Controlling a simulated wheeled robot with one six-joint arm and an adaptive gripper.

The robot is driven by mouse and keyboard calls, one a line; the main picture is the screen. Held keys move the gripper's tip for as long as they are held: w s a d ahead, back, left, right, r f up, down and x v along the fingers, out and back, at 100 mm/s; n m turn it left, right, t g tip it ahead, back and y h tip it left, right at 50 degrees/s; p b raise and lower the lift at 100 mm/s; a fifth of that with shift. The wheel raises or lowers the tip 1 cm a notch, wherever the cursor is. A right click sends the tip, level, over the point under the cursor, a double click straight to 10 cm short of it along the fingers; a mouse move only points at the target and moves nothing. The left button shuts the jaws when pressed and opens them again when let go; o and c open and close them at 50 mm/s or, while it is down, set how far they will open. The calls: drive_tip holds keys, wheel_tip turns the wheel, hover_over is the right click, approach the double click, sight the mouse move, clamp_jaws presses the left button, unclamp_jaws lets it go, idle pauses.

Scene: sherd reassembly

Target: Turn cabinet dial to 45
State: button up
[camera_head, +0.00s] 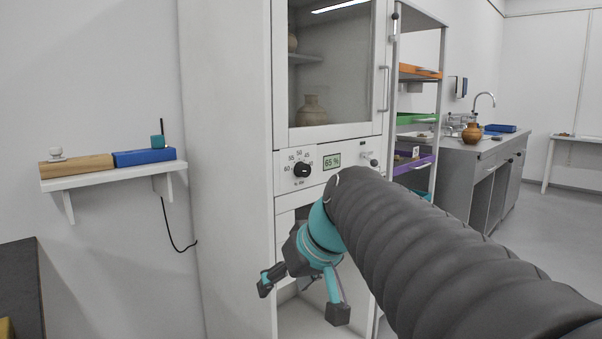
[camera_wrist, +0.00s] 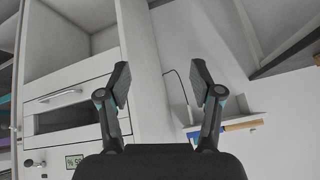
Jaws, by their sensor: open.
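The cabinet (camera_head: 226,150) is tall and white, with a glass-windowed upper door. Its black dial (camera_head: 302,170) sits on the front panel below the window, with printed numbers around it; where its pointer stands is too small to tell. A green display (camera_head: 332,160) right of the dial reads 65 %. The display also shows in the wrist view (camera_wrist: 74,161), at the lower left. My gripper (camera_head: 303,298) is below the dial, in front of the cabinet's lower part, apart from the dial. Its two fingers (camera_wrist: 160,84) are spread with nothing between them.
A wall shelf (camera_head: 110,176) at left carries a wooden block and a blue block (camera_head: 144,157). A rack with coloured trays (camera_head: 415,118) stands right of the cabinet. A grey sink counter (camera_head: 490,155) with a brown jug is farther right. A dark surface edge is at lower left.

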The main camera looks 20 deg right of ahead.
drive_tip(key=w+d+r+n+t+y+b, duration=0.1)
drive_tip(key=w+d+r+t, duration=0.2)
drive_tip(key=w+d+r, duration=0.7)
drive_tip(key=n+t+y, duration=0.1)
drive_tip(key=n+t, duration=0.2)
approach(307, 168)
drive_tip(key=x, duration=0.9)
drive_tip(key=shift+w+a+f, duration=0.1)
drive_tip(key=shift+w, duration=0.2)
drive_tip(key=c, duration=1.1)
